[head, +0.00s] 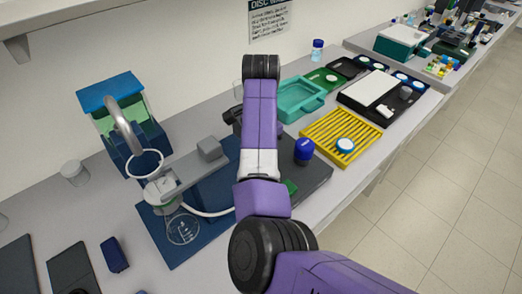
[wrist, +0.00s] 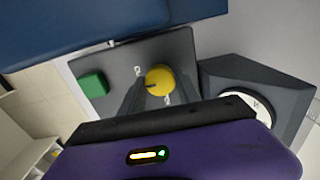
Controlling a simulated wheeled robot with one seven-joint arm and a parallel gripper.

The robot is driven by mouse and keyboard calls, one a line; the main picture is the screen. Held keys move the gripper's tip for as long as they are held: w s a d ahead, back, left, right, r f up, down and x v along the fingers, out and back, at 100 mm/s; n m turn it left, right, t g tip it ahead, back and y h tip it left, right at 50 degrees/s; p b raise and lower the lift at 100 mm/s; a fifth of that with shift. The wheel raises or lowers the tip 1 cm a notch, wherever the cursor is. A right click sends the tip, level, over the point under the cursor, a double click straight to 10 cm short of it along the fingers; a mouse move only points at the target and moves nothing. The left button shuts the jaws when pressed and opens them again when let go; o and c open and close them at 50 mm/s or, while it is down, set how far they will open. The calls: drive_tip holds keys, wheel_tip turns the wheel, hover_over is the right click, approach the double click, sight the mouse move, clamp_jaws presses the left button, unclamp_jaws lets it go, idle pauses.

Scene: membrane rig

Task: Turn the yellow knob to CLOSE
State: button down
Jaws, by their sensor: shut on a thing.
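The yellow knob (wrist: 161,78) is in the middle of the wrist view, on a dark grey panel (wrist: 118,66). A dark pointer mark shows on its left side, and small pale labels, too small to read, sit beside it. My gripper (wrist: 157,90) reaches in from below, its dark fingers on either side of the knob and shut on it.
A green block (wrist: 92,84) sits on the panel left of the knob. A dark housing with a white round dial (wrist: 250,108) stands close on the right.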

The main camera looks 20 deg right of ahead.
drive_tip(key=c, duration=0.9)
unclamp_jaws()
drive_tip(key=shift+o, duration=0.2)
drive_tip(key=shift+r, duration=0.1)
wheel_tip(320, 180, up, 8)
drive_tip(key=shift+f+p, duration=0.2)
drive_tip(key=shift+p, duration=0.35)
